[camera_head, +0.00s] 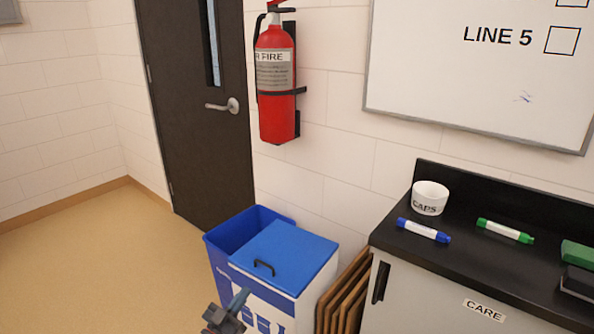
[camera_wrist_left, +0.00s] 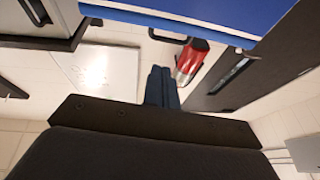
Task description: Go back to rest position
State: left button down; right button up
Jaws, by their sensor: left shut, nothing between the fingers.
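My left gripper (camera_head: 238,300) shows at the bottom of the head view, in front of the blue-lidded bin (camera_head: 285,250). Its fingers are closed together with nothing between them. In the left wrist view the closed fingers (camera_wrist_left: 161,85) point toward the wall, with the blue lid (camera_wrist_left: 190,15) along the top edge. I cannot tell from the head view how far the fingertips are from the bin front. My right gripper is not in either view.
A black counter (camera_head: 460,262) at right holds a white caps cup (camera_head: 430,198), a blue marker (camera_head: 423,230) and a green marker (camera_head: 505,231). A red fire extinguisher (camera_head: 275,85) hangs beside a dark door (camera_head: 190,100). The floor (camera_head: 90,265) at left is clear.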

pick_arm(q)
jog(key=s+a+f+g+y, duration=0.1)
jog(key=s+f+g+y, duration=0.2)
jog(key=f+g+y, duration=0.5)
jog(key=s+d+r+n+g+p, duration=0.1)
jog(key=s+g+p, duration=0.2)
jog(key=s, duration=0.8)
jog(key=s+d+r+n+g+y+p, duration=0.1)
jog(key=s+p, duration=0.3)
jog(key=s, duration=0.8)
jog(key=s+d+r+n+g+p, duration=0.2)
jog(key=s+d+r+g+p, duration=0.1)
jog(key=s, duration=0.8)
jog(key=shift+s+g+y+p, duration=0.3)
jog(key=shift+g+p, duration=0.15)
jog(key=shift+g, duration=0.35)
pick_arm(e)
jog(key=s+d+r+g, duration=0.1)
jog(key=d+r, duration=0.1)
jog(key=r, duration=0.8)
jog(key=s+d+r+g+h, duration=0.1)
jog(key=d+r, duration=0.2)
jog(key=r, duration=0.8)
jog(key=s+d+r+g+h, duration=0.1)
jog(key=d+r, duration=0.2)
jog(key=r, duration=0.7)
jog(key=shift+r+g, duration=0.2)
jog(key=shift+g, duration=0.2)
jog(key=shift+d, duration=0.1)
